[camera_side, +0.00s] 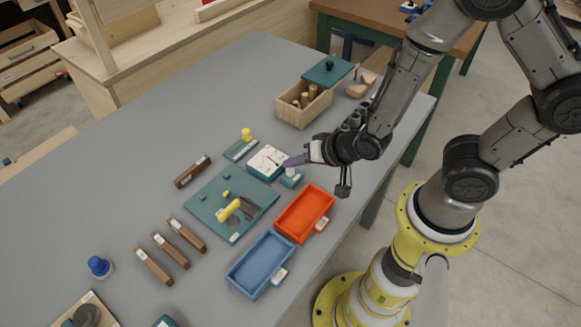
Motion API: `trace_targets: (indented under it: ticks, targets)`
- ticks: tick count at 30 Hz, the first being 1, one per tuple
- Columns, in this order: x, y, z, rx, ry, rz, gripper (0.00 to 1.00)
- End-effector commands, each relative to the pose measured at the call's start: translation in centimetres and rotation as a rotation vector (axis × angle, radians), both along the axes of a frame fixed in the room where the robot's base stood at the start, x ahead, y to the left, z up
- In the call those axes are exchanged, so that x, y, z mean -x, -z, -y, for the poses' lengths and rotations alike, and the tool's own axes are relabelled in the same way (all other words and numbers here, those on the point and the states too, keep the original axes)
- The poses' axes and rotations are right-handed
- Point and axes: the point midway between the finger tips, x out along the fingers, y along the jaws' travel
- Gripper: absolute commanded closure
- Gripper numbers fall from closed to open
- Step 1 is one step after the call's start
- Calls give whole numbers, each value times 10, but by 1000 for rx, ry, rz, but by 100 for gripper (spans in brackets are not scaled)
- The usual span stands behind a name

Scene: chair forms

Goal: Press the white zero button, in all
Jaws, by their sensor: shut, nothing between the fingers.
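A gauge with a white dial face (266,161) and a teal base sits on the grey table. A small teal block (291,178) with a pale top lies just at its front right; the white zero button may be on it, but it is too small to tell.
An orange tray (326,231) and a blue tray (235,283) stand in front. A teal board (202,205) with a yellow-handled tool lies left. A yellow-knobbed teal block (234,155) is beside the gauge. A wooden box (290,119) stands behind.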

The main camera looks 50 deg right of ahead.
Motion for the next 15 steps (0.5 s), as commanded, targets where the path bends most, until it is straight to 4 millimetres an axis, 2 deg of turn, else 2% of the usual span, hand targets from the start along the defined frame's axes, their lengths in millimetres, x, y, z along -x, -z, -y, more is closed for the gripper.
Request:
trace_targets:
  ticks: [15]
  targets:
    - [0,6,0,1,1,-1,100]
